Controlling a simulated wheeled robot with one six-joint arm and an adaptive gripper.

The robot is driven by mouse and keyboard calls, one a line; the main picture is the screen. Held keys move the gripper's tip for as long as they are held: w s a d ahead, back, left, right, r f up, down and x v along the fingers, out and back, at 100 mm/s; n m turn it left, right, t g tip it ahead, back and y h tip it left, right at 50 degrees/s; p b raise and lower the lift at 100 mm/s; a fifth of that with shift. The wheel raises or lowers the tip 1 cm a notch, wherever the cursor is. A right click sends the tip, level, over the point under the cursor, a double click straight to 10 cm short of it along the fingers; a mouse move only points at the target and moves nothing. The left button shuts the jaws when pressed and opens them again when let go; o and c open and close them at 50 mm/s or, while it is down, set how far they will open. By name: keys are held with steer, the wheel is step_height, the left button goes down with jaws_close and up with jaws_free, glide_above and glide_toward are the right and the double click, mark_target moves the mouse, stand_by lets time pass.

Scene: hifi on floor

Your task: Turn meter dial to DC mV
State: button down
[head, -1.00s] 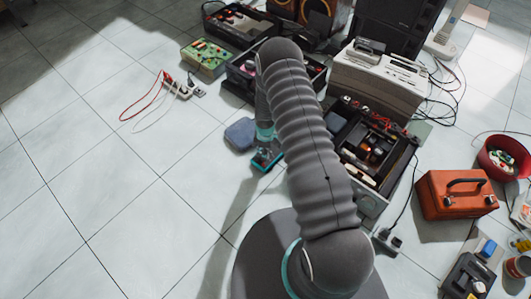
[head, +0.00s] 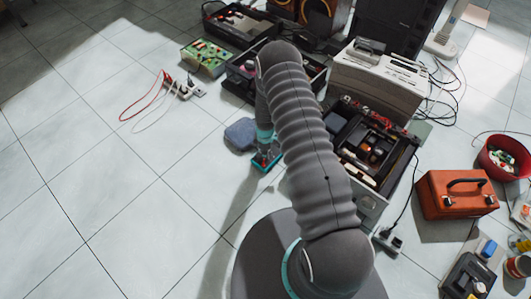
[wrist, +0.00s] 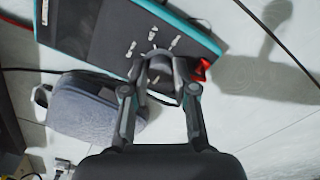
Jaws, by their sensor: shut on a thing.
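The meter (wrist: 90,30) lies on the floor, with a dark face, a teal edge and white marks around its dial. It also shows in the head view (head: 267,159), partly hidden by my arm. My gripper (wrist: 164,82) is over the dial (wrist: 160,67) in the wrist view, with one finger on each side, shut on it. The fingers cover much of the dial, so I cannot read its setting. A small red part (wrist: 201,70) shows beside the right fingertip.
A blue-grey pouch (head: 240,133) lies right beside the meter; it also shows in the wrist view (wrist: 95,105). Red and white leads (head: 150,100) lie farther left. Open toolboxes and equipment (head: 375,145) stand to the right. The tiled floor at left is clear.

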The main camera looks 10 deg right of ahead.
steer(key=shift+f, duration=0.1)
steer(key=m+b, duration=0.2)
steer(key=m, duration=0.1)
steer(key=shift+f+b, duration=0.1)
steer(key=shift+b, duration=0.25)
steer(key=m+b, duration=0.3)
steer(key=m, duration=0.2)
steer(key=shift+m, duration=0.3)
steer(key=m+b, duration=0.2)
steer(key=m, duration=0.2)
steer(key=shift+b, duration=0.35)
steer(key=shift+r+m+b, duration=0.2)
steer(key=shift+m+b, duration=0.55)
steer(key=shift+m, duration=1.75)
steer(key=c, duration=0.9)
jaws_free()
